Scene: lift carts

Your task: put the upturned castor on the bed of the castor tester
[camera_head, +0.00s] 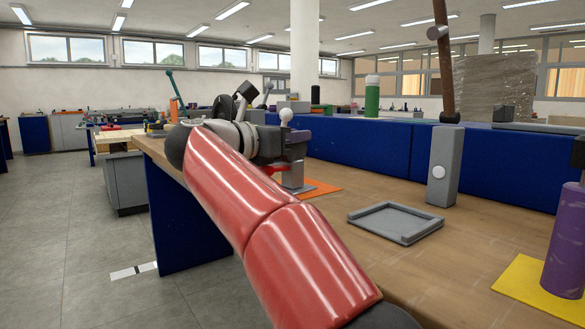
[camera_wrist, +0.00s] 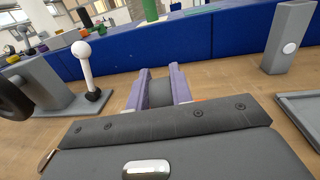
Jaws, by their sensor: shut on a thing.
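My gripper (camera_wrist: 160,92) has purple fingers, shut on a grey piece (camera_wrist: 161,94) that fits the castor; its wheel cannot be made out. In the head view my gripper (camera_head: 290,150) is partly behind my red arm. A grey block (camera_head: 293,177) shows below the fingers, over an orange mat (camera_head: 322,187); I cannot tell whether it touches the mat. A grey fixture with a base plate (camera_wrist: 65,100) and a white-knobbed lever (camera_wrist: 85,65) stands left of the fingers. A shallow grey tray (camera_head: 395,223) lies to the right. Which of these is the tester's bed is unclear.
A grey post (camera_head: 445,165) with a white button stands behind the tray. A purple cylinder (camera_head: 567,240) stands on a yellow mat (camera_head: 530,283) at the right. A blue panel (camera_head: 400,150) runs along the back of the bench. The wood around the tray is clear.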

